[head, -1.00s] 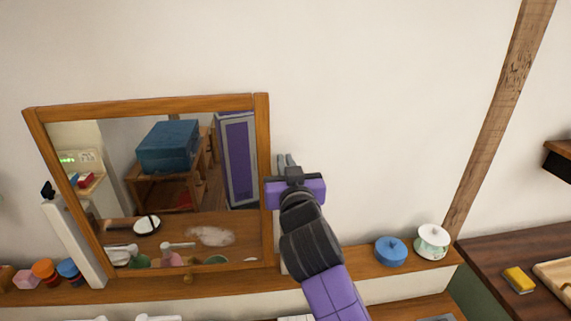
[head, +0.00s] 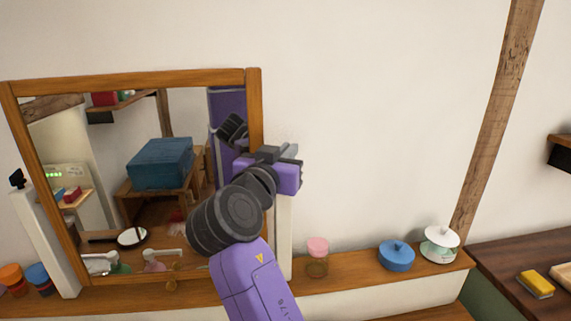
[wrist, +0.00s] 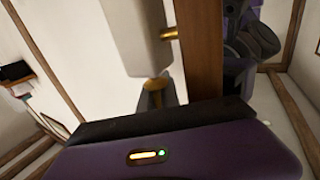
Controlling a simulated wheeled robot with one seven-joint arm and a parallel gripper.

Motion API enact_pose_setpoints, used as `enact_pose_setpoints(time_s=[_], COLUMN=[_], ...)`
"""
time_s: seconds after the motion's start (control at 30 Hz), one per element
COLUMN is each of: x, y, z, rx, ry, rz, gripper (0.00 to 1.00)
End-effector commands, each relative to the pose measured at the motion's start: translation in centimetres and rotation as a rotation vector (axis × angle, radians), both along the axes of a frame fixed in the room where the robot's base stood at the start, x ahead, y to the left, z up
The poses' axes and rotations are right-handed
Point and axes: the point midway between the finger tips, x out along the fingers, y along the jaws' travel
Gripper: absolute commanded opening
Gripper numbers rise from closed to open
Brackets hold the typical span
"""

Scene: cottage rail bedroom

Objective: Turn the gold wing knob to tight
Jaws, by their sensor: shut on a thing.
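The gold wing knob (wrist: 155,88) shows in the wrist view between the two grey fingers of my gripper (wrist: 156,98), which are shut on it. Only part of the knob shows there; in the head view it is hidden. The white post (wrist: 138,35) lies just beyond it, and a gold pin (wrist: 170,33) joins the post to the wooden mirror frame (wrist: 203,50). In the head view my gripper (head: 291,153) is at the right edge of the mirror frame (head: 253,100), at the right post (head: 285,235).
The mirror stands on a wooden shelf (head: 340,275). A pink-lidded jar (head: 317,257), a blue lidded pot (head: 396,256) and a white-lidded pot (head: 440,244) stand to its right. The left post (head: 48,235) has a black knob (head: 17,178). The wall right of my gripper is clear.

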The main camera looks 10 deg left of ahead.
Motion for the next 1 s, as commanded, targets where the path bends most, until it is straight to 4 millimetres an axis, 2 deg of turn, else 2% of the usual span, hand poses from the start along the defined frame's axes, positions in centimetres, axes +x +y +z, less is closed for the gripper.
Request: enact_pose_setpoints(time_s=[0.5,0.63,1.0], x=[0.03,0.03,-0.02], y=[-0.12,-0.12,0.07], z=[0.08,0.08,0.03], rx=[0.000,0.000,-0.001], ry=[0.000,0.000,0.000], rz=[-0.029,-0.028,-0.024], gripper=[0.00,0.28,0.28])
